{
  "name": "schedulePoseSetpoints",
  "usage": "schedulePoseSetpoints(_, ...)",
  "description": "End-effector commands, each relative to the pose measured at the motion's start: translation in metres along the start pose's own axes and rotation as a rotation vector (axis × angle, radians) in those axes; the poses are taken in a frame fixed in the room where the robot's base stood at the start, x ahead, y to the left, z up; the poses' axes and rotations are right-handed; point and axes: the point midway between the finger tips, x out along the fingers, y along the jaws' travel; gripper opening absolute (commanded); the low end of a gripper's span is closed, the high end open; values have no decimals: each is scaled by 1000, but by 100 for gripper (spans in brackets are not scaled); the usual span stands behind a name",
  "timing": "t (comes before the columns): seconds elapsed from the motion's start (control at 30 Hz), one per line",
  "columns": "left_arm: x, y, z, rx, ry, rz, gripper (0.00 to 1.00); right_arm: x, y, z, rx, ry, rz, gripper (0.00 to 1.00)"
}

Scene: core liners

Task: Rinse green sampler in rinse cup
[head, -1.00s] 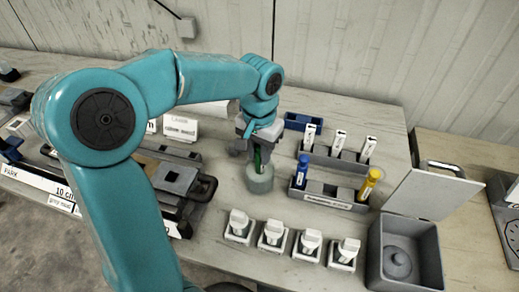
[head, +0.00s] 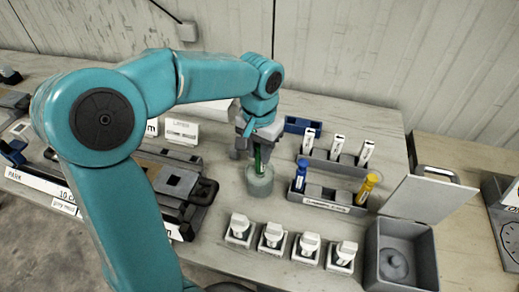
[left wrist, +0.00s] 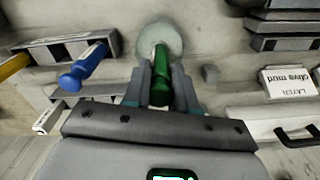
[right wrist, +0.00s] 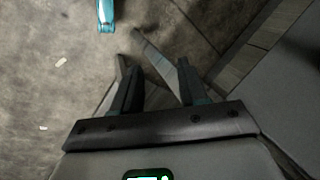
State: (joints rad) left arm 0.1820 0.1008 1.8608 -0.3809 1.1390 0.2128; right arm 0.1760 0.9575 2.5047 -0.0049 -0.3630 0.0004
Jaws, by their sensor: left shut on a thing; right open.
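My left gripper (head: 256,142) is shut on the green sampler (head: 258,163) and holds it upright with its lower end inside the round, translucent rinse cup (head: 260,186). In the left wrist view the green sampler (left wrist: 160,75) stands between the fingers, and the rinse cup (left wrist: 170,38) lies beyond it. Whether the tip touches the cup's bottom is hidden. My right gripper (right wrist: 155,75) is open and empty, above the floor in its wrist view.
A rack (head: 333,205) right of the cup holds a blue sampler (head: 301,172) and a yellow sampler (head: 367,188). Several white-capped jars (head: 272,236) stand in front. An open grey box (head: 402,230) is at the right. Dark trays (head: 177,180) lie left of the cup.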

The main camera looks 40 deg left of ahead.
Motion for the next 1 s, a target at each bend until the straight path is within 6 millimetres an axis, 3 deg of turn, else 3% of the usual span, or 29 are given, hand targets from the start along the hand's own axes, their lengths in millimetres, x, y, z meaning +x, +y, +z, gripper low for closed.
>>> schedulePoseSetpoints(0.8,-77,0,0,0,1,0,0,-62,-22,1,0,0,0,43)
schedulePoseSetpoints(1.0,-80,0,0,0,1,0,0,-64,-23,1,0,0,0,43)
